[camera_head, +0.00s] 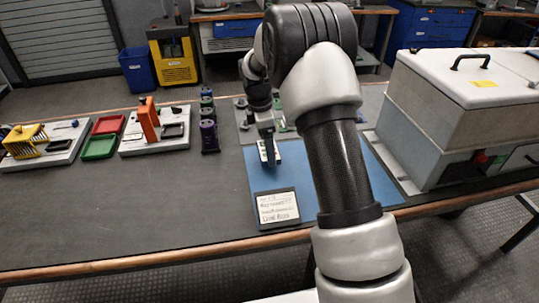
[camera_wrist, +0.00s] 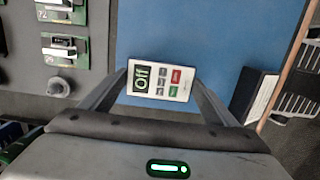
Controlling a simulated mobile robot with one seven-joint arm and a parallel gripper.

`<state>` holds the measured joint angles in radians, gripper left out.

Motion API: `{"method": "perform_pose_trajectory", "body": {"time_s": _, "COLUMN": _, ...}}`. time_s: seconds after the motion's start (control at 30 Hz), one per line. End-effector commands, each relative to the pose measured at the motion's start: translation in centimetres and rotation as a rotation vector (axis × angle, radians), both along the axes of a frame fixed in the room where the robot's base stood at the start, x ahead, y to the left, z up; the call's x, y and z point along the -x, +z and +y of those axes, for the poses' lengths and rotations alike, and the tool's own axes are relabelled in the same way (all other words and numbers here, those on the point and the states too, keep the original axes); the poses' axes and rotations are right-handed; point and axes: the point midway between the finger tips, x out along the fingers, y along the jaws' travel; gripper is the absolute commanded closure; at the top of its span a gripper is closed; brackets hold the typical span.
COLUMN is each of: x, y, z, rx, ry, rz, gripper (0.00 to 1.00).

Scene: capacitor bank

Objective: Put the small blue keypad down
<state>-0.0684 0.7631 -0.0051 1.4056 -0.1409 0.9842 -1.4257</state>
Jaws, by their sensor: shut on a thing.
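A small keypad (camera_wrist: 160,81) sits between the two fingers of my gripper (camera_wrist: 158,88) in the wrist view. Its face is pale, with a dark display reading "Off" and several grey, red and green buttons; little blue shows on it. My gripper is shut on its sides. In the head view, my gripper (camera_head: 267,141) points down over the far left part of a blue mat (camera_head: 292,178), with the keypad (camera_head: 269,153) at its tips. I cannot tell whether the keypad touches the mat.
A framed written card (camera_head: 277,207) stands at the mat's near edge. A large grey box (camera_head: 455,110) stands right. Bare mat surrounds the keypad's near side.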

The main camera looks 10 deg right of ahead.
Motion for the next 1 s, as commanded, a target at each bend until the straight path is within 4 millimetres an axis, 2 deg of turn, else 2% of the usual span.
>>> {"method": "perform_pose_trajectory", "body": {"time_s": 0.03, "x": 0.0, "y": -1.3, "z": 0.0, "rx": 0.001, "ry": 0.001, "rz": 0.002, "gripper": 0.42}}
{"method": "perform_pose_trajectory", "body": {"time_s": 0.13, "x": 0.0, "y": -2.6, "z": 0.0, "rx": 0.001, "ry": 0.001, "rz": 0.001, "gripper": 0.42}}
{"method": "perform_pose_trajectory", "body": {"time_s": 0.53, "x": 0.0, "y": -3.0, "z": 0.0, "rx": 0.000, "ry": 0.000, "rz": -0.001, "gripper": 0.42}}
{"method": "perform_pose_trajectory", "body": {"time_s": 0.57, "x": 0.0, "y": -3.0, "z": 0.0, "rx": 0.000, "ry": 0.000, "rz": -0.001, "gripper": 0.15}}
{"method": "perform_pose_trajectory", "body": {"time_s": 0.67, "x": 0.0, "y": -3.0, "z": 0.0, "rx": 0.000, "ry": 0.000, "rz": -0.001, "gripper": 0.00}}
{"method": "perform_pose_trajectory", "body": {"time_s": 0.87, "x": 0.0, "y": -2.9, "z": 0.0, "rx": 0.000, "ry": 0.000, "rz": -0.001, "gripper": 0.00}}
{"method": "perform_pose_trajectory", "body": {"time_s": 1.0, "x": 0.0, "y": -1.9, "z": 0.0, "rx": 0.000, "ry": 0.000, "rz": -0.001, "gripper": 0.00}}
